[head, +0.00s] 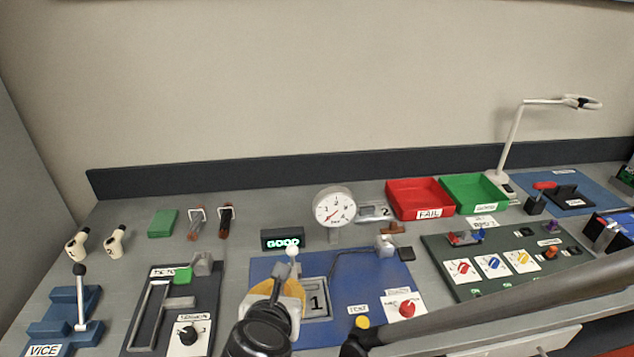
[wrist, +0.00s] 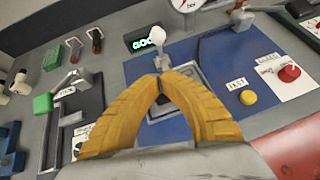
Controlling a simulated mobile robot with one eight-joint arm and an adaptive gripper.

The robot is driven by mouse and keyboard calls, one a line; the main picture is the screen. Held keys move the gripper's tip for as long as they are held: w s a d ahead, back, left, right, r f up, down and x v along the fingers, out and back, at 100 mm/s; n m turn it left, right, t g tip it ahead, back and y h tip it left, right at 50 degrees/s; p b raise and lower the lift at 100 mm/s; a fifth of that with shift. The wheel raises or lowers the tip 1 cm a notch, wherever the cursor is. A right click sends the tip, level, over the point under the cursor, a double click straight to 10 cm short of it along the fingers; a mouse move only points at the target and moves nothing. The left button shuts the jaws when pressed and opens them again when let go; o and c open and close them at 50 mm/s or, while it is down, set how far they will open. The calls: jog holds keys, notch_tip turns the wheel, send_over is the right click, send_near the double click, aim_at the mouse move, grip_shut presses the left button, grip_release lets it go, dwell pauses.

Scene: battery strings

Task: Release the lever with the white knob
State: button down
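A lit display reading GOOD (head: 282,239) and a round gauge (head: 334,207) stand behind the blue mat (head: 370,270). A yellow button (head: 362,321) and red knob (head: 407,308) lie to the right. A black-knobbed vice lever (head: 79,270) is at far left.

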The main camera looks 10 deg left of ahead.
send_near(293, 261)
jog(key=shift+w+a+f, duration=0.2)
jog(key=shift+w, duration=0.5)
jog(key=shift+w+a+f, duration=0.2)
jog(key=shift+w, duration=0.5)
jog(key=shift+r+p, duration=0.1)
jog(key=shift+p, duration=0.25)
jog(key=shift+w+a+r+g+p, duration=0.1)
jog(key=shift+w+r+g+p, duration=0.2)
jog(key=shift+g+p, duration=0.15)
